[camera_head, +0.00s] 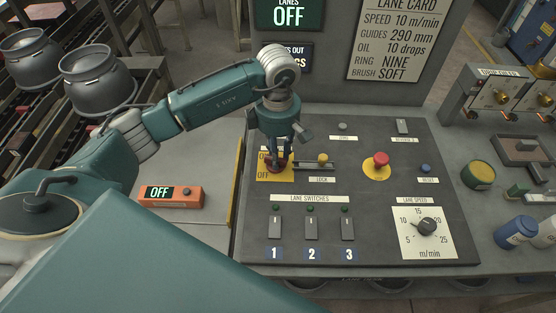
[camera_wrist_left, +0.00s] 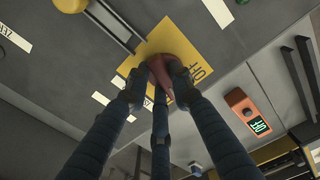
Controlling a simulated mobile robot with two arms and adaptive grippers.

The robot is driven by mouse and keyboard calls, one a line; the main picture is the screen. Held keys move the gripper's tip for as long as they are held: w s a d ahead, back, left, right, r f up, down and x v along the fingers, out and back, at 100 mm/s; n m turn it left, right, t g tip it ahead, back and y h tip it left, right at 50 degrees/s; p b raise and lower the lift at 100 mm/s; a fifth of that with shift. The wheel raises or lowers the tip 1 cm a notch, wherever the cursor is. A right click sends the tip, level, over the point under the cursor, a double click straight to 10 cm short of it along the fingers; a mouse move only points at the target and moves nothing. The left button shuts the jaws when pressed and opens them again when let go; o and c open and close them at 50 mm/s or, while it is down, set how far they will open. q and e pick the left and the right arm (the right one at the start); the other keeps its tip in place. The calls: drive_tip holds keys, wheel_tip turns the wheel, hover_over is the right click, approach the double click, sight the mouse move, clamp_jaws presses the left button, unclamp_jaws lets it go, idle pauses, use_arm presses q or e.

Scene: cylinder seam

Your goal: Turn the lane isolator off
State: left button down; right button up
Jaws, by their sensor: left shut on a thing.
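The lane isolator is a red rotary knob (camera_head: 284,164) on a yellow plate (camera_head: 288,177) at the upper left of the dark panel. The plate has OFF lettering at its lower left; the rest of its lettering is partly hidden. My left gripper (camera_head: 277,158) points down with its fingers closed around the knob. In the left wrist view the fingers (camera_wrist_left: 157,82) meet on the red knob (camera_wrist_left: 160,66), over the yellow plate (camera_wrist_left: 178,38). The fingers hide much of the knob, so its exact angle is unclear. My right gripper is out of sight.
A yellow-knobbed LOCK slider (camera_head: 323,158) sits just right of the isolator. A red stop button (camera_head: 381,159) is farther right. Lane switches (camera_head: 311,228) line the front. An orange display (camera_head: 173,196) reads OFF, and an overhead sign (camera_head: 288,14) reads LANES OFF.

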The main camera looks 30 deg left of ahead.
use_arm(q)
drive_tip(key=n+b, duration=0.1)
drive_tip(key=n, duration=0.2)
drive_tip(key=shift+a+f+b, duration=0.1)
drive_tip(key=shift+b, duration=0.3)
drive_tip(key=n+b, duration=0.2)
drive_tip(key=n, duration=0.1)
drive_tip(key=shift+w+a+n, duration=0.1)
drive_tip(key=shift+n, duration=0.2)
drive_tip(key=n+b, duration=0.1)
drive_tip(key=n, duration=0.2)
drive_tip(key=shift+a, duration=0.1)
drive_tip(key=shift+n+b, duration=0.55)
drive_tip(key=shift+n, duration=0.35)
drive_tip(key=shift+a+r+n, duration=0.1)
drive_tip(key=shift+r+n, duration=0.15)
drive_tip(key=shift+n, duration=0.05)
drive_tip(key=c, duration=1.5)
unclamp_jaws()
drive_tip(key=shift+f, duration=0.1)
drive_tip(key=shift+r, duration=0.2)
wheel_tip(320, 180, up, 12)
drive_tip(key=shift+f, duration=0.15)
